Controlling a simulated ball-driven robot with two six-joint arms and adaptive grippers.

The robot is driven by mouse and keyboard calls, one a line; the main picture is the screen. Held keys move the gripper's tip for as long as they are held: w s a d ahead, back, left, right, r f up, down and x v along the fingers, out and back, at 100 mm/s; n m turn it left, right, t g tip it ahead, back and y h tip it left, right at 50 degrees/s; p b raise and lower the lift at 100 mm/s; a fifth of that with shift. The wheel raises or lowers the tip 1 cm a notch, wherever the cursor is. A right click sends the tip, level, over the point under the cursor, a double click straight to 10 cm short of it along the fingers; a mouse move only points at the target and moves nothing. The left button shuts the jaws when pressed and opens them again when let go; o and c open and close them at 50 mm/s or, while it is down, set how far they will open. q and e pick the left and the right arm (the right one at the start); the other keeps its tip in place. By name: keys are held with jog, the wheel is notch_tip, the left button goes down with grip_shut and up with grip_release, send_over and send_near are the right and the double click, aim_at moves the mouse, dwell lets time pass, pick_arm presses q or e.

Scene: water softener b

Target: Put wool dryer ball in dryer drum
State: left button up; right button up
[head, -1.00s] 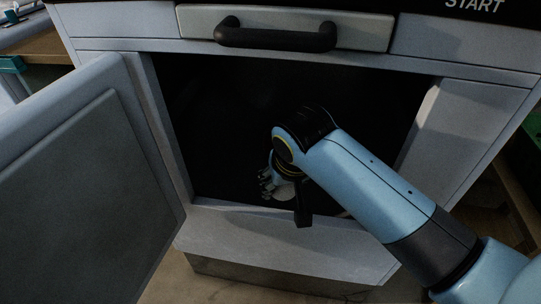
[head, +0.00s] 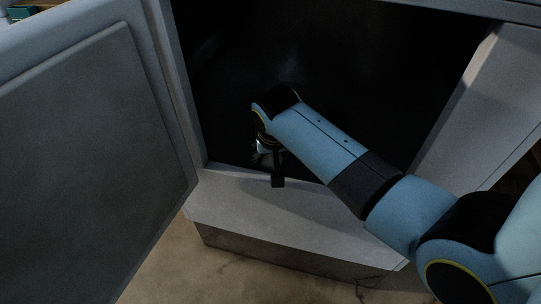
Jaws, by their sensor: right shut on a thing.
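The dryer drum (head: 340,55) is the dark opening in the white dryer, and its door stands open. My right arm reaches from the lower right into the opening. My right gripper (head: 261,156) is at the lower left of the opening, just behind the front sill, mostly hidden by my wrist. It is shut on a small pale thing, seemingly the wool dryer ball (head: 267,160), of which little shows. I cannot tell whether the ball touches the drum floor. My left gripper is not in view.
The open dryer door (head: 75,130) fills the left side. The pale front sill (head: 290,218) runs below the opening, and the right frame (head: 480,110) bounds it. Bare floor (head: 160,270) shows in front. The inside of the drum is dark and looks clear.

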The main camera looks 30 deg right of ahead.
jog(key=o, duration=1.1)
jog(key=p+v, duration=0.4)
jog(key=v, duration=0.8)
jog(key=shift+r, duration=0.1)
